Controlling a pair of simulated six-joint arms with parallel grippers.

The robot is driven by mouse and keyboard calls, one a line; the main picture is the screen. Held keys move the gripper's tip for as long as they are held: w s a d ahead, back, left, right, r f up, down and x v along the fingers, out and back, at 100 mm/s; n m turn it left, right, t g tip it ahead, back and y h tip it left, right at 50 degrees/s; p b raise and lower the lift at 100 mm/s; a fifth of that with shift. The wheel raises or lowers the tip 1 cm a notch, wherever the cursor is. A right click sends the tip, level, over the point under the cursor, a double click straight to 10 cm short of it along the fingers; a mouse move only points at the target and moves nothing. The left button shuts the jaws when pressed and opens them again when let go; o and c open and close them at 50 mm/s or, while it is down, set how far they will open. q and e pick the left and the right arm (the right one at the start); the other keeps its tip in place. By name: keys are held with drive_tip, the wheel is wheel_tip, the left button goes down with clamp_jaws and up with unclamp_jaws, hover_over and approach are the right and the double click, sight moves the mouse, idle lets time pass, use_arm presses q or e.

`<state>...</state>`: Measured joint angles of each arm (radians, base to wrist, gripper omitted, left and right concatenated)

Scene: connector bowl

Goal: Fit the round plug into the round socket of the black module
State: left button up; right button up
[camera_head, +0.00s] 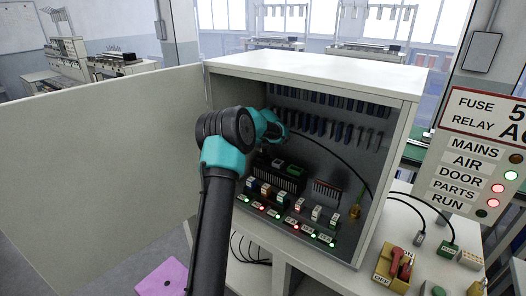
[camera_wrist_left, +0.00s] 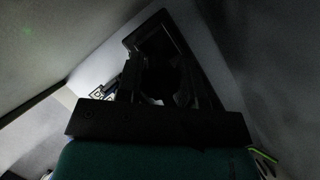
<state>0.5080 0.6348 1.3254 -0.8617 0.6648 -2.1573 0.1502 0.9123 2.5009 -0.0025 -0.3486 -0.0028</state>
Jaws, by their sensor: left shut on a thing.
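My left gripper (camera_head: 283,131) is inside the open cabinet, high and near its back wall, and my own wrist mostly hides it. In the left wrist view its dark fingers (camera_wrist_left: 160,85) are close around something dark and hard to make out. A black cable (camera_head: 335,157) runs from the gripper down to the right, so it appears to hold the cabled plug; the plug's shape is hidden. The black module (camera_head: 280,175) sits lower in the cabinet, below and apart from the gripper. I cannot make out its round socket. My right gripper is not in view.
The cabinet (camera_head: 407,140) has side walls close around the arm, and its door (camera_head: 95,135) stands open at left. Rows of small modules with lights (camera_head: 290,222) line the cabinet floor. A yellow switch box (camera_head: 393,268) and a green connector (camera_head: 450,248) sit outside at right.

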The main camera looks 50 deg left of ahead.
use_arm(q)
drive_tip(key=shift+w+a+f, duration=0.1)
drive_tip(key=shift+w+a, duration=0.6)
drive_tip(key=shift+a, duration=0.05)
drive_tip(key=shift+f, duration=1.75)
drive_tip(key=shift+f, duration=0.15)
drive_tip(key=o, duration=0.9)
